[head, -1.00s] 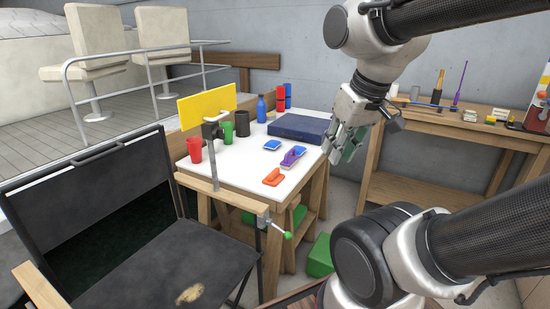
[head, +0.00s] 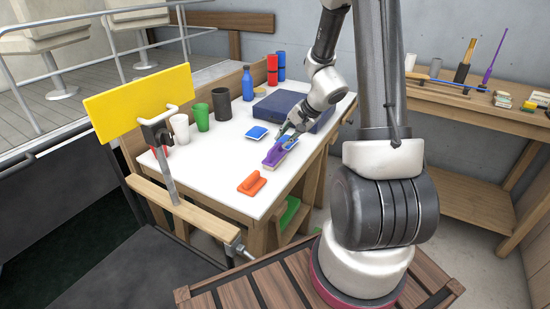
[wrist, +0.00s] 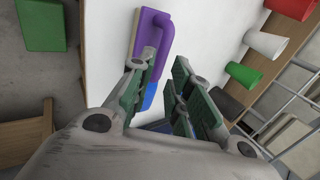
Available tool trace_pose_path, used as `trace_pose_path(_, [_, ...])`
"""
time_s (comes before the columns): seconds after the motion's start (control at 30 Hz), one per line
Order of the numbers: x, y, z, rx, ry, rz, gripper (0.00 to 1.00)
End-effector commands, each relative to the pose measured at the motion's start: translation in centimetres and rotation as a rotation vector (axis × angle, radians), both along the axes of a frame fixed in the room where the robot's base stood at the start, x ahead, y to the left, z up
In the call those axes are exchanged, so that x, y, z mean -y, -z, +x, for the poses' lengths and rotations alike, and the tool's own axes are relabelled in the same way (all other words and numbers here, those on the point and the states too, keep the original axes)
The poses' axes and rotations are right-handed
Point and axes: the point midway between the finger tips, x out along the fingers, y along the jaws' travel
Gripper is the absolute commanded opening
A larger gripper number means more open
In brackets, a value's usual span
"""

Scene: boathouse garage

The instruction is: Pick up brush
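A purple-handled brush-like block (head: 281,153) with a tan underside lies on the white worktable top (head: 215,165), near its right edge. In the wrist view the purple block (wrist: 158,28) is at the top, just beyond my fingertips. My gripper (head: 285,134) is low over the table beside the block's far end. In the wrist view my gripper (wrist: 158,78) has its green-padded fingers apart, with a gap between them. A blue block (wrist: 149,97) shows beneath the fingers. Whether a finger touches the purple block cannot be told.
An orange block (head: 252,183) and a blue pad (head: 257,132) lie nearby. A dark blue case (head: 271,111) is behind my gripper. Cups, including a green one (head: 202,116), line the left edge. A yellow board (head: 137,101) stands at the front left. A tool bench (head: 445,97) is at right.

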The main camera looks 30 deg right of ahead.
Motion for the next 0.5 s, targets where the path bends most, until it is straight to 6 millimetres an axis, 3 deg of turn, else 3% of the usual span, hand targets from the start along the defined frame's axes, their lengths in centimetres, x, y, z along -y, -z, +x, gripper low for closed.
trace_pose_path(0.5, [-2.6,5.7,3.1,-0.002,0.0,0.0,0.19])
